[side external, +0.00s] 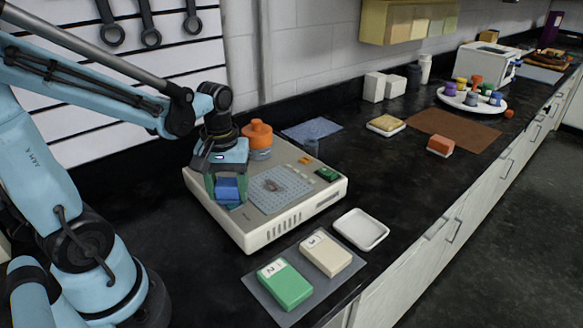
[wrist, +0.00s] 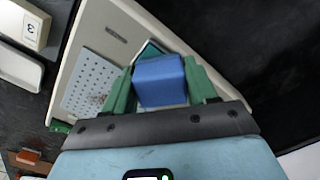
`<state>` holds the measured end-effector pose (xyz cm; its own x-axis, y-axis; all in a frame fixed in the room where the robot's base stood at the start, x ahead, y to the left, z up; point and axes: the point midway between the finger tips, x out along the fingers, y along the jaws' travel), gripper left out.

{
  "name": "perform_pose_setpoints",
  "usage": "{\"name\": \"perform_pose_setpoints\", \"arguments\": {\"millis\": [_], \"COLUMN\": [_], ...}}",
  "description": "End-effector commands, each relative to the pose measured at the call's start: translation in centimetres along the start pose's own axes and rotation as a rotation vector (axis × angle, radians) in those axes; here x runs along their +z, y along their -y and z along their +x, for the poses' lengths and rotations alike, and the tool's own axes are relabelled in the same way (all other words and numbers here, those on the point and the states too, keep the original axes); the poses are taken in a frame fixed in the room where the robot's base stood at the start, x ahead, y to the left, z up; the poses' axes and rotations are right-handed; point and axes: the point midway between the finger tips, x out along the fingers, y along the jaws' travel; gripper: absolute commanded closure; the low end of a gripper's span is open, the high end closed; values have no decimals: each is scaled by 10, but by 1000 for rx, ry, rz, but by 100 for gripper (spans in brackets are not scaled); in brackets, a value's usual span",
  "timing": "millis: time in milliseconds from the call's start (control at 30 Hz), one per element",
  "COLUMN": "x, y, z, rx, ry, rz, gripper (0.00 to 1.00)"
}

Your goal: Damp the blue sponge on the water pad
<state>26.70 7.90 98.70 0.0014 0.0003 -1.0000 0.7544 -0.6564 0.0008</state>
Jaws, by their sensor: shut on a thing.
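My gripper (side external: 227,188) is over the left part of the white bench device (side external: 290,226). It is shut on the blue sponge (side external: 228,187), with green fingers on both sides of it. The sponge also shows between the fingers in the wrist view (wrist: 160,80). A teal square (wrist: 148,50) on the device shows partly behind the sponge and looks like the water pad. The sponge hides much of it, and I cannot tell whether the two touch.
The device has a perforated plate (side external: 267,199) with a brownish smear and an orange-capped jar (side external: 258,138) behind. In front are a green block (side external: 285,284) and a cream block (side external: 325,252) on a grey mat, and a white dish (side external: 361,230). A blue cloth (side external: 312,129) lies behind.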

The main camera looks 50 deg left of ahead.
Motion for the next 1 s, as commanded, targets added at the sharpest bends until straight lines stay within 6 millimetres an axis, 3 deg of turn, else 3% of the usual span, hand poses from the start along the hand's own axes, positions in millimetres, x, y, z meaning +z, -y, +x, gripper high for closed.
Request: {"name": "perform_pose_setpoints", "arguments": {"millis": [1000], "x": [0], "y": [0], "z": [-68], "rx": [0], "ry": [1], "rz": [0], "gripper": [67]}}
